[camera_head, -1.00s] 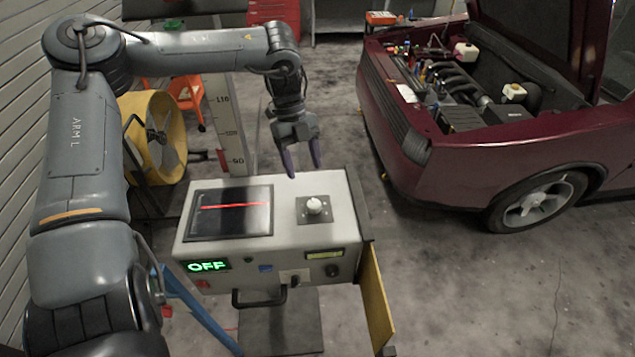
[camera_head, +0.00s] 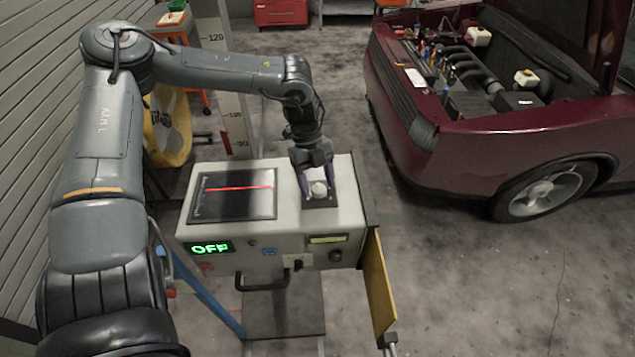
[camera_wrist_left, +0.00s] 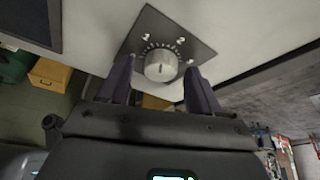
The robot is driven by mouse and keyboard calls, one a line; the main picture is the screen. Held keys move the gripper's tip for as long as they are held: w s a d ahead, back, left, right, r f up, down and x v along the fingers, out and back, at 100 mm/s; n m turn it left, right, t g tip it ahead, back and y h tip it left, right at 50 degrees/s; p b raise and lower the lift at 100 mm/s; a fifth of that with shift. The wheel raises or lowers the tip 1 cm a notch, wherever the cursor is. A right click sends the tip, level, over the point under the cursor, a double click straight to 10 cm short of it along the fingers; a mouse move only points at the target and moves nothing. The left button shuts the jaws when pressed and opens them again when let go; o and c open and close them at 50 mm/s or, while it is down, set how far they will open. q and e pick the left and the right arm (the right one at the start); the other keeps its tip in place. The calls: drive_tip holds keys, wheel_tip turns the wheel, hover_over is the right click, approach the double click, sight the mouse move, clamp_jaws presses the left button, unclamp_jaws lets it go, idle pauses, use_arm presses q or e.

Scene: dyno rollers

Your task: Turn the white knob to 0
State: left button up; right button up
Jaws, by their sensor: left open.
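The white knob (camera_head: 319,188) sits on a dark square plate on top of the grey control box (camera_head: 289,222). My right gripper is not in view.
The box top also holds a dark screen (camera_head: 232,197) with a red line. Its front has a green "OFF" display (camera_head: 210,248) and a black handle (camera_head: 264,281). A yellow panel (camera_head: 378,285) hangs at its right side. A dark red car (camera_head: 470,150) stands at the right.

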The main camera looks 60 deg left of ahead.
use_arm(q)
drive_tip(key=shift+f, duration=0.15)
drive_tip(key=c, duration=1)
drive_tip(key=shift+c, duration=0.2)
